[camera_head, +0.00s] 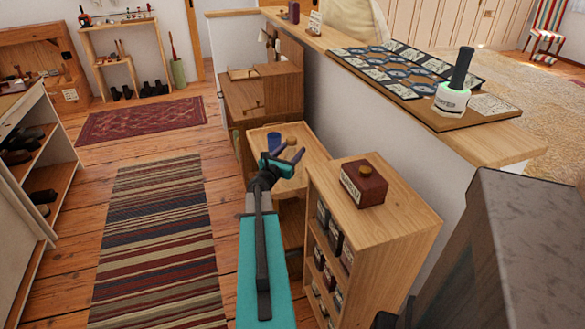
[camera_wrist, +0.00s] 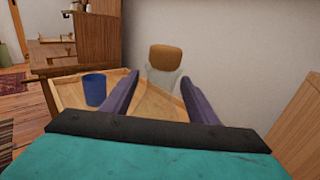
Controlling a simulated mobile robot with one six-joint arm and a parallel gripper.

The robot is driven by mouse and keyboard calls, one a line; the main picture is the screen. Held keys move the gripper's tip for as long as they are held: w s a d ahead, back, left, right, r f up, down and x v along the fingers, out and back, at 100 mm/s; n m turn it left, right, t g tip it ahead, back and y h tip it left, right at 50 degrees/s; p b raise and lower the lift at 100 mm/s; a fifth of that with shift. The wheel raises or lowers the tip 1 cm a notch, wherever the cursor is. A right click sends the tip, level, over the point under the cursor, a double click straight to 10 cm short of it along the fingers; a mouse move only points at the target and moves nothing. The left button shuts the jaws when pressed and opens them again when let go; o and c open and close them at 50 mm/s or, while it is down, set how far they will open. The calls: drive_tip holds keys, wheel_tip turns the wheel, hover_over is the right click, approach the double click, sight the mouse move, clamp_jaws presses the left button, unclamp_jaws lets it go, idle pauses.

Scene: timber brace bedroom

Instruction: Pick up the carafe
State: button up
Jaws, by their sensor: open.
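The carafe is clear glass with a round cork-brown stopper (camera_wrist: 166,58); its glass body (camera_wrist: 161,82) is faint against the wall in the wrist view. It stands at the wall end of a wooden tray-like surface (camera_wrist: 65,92). In the head view its stopper (camera_head: 291,141) shows just beyond my gripper (camera_head: 290,151). My gripper is open, and in the wrist view its two purple fingers (camera_wrist: 160,78) point towards the carafe, one on each side of it in the picture. Nothing is held. I cannot tell the remaining distance; the carafe's lower part is hard to make out.
A blue cup (camera_wrist: 95,89) stands left of the carafe, close to the left finger in the picture. A wooden shelf unit (camera_head: 395,222) with a dark red box (camera_head: 364,187) is at right. A white half wall (camera_head: 345,110) lies behind the carafe. Floor is clear at left.

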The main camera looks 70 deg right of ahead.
clamp_jaws()
idle(0.3)
drive_tip(key=shift+r, duration=0.2)
